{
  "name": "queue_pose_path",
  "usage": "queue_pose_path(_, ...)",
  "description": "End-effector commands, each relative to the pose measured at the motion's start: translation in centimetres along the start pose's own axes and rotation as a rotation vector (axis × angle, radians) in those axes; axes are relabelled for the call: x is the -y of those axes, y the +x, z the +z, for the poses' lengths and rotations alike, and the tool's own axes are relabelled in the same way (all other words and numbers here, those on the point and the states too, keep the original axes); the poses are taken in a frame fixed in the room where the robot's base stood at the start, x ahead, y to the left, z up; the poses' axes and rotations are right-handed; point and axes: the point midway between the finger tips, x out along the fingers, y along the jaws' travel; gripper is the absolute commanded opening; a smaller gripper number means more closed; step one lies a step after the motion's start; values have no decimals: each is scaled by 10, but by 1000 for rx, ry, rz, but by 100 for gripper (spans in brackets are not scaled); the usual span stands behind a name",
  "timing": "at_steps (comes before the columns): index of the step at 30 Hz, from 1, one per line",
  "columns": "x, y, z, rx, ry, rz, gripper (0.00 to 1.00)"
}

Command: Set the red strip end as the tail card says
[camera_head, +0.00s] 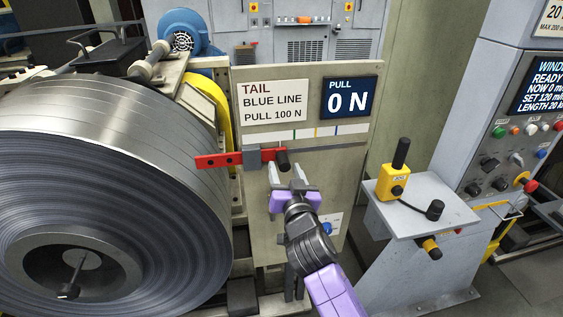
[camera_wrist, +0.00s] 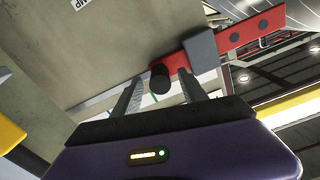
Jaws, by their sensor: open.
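The red strip end (camera_head: 218,160) lies level across the panel front beside the coil. It passes through a grey block (camera_head: 252,157) and carries a black knob (camera_head: 283,161) near its right end. The tail card (camera_head: 272,102) reads "TAIL, BLUE LINE, PULL 100 N". The pull display (camera_head: 348,98) reads 0 N. A white scale (camera_head: 300,133) with coloured lines runs above the strip; its blue line (camera_head: 337,129) is well right of the knob. My gripper (camera_head: 285,176) is open just below the knob. In the wrist view, the knob (camera_wrist: 160,78) shows between the spread fingers, with gaps.
The large steel coil (camera_head: 110,130) fills the left side. A grey pedestal (camera_head: 420,210) with a yellow control box (camera_head: 392,183) stands right of the panel (camera_head: 265,225). A winder console (camera_head: 510,120) is farther right. The panel front right of the knob looks clear.

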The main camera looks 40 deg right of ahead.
Motion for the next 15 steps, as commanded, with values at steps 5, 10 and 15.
queue_pose_path(5,1,21,-1,0,1,0,50)
queue_pose_path(10,0,28,0,0,1,-2,50)
queue_pose_path(15,0,28,0,0,1,-2,50)
